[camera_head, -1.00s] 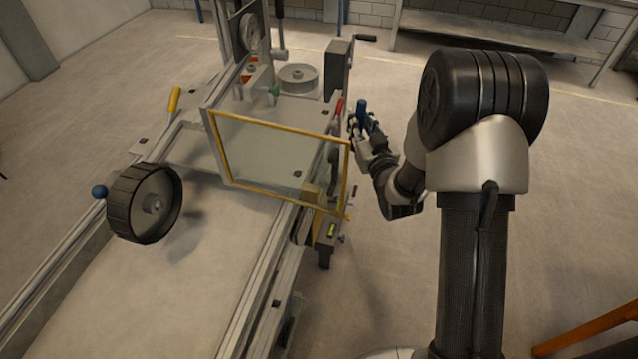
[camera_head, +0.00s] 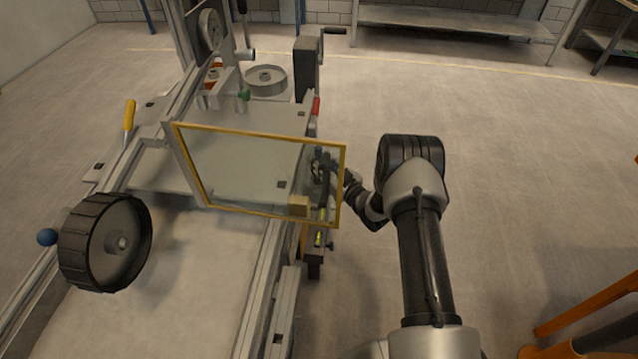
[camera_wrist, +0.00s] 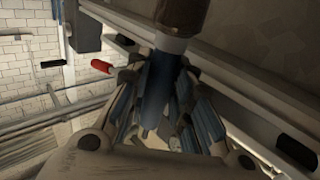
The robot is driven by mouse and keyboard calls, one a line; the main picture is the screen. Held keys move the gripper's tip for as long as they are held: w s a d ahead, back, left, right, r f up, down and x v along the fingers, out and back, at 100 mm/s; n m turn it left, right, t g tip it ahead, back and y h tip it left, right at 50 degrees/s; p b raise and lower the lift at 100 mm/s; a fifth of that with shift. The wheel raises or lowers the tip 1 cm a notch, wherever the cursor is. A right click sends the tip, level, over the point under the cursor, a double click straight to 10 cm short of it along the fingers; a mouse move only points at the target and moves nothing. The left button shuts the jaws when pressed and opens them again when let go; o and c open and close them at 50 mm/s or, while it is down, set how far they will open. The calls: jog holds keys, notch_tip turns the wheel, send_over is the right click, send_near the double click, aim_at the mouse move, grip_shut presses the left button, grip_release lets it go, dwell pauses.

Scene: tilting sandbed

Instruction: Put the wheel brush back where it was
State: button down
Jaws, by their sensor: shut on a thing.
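The wheel brush shows in the wrist view as a blue handle (camera_wrist: 158,85) with a pale collar and a dark brown end that runs out of the top of the picture. My gripper (camera_wrist: 163,105) is shut on the blue handle. In the head view my gripper (camera_head: 321,168) is seen through the clear, yellow-framed panel, beside the right side of the sandbed machine. The brush cannot be made out clearly there. The large black-rimmed wheel (camera_head: 105,243) stands at the left of the bed.
The yellow-framed panel (camera_head: 258,140) stands between the head camera and my gripper. A red handle (camera_head: 316,106) is just beyond my gripper, and a wooden block (camera_head: 299,206) is nearer. A yellow lever (camera_head: 130,115) is at the left.

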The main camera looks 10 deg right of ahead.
notch_tip(320, 180, down, 7)
jog(key=shift+f+b, duration=0.15)
jog(key=shift+b, duration=0.9)
jog(key=shift+f, duration=0.1)
jog(key=shift+f+b, duration=0.15)
jog(key=shift+b, duration=0.15)
jog(key=c, duration=1.4)
grip_release()
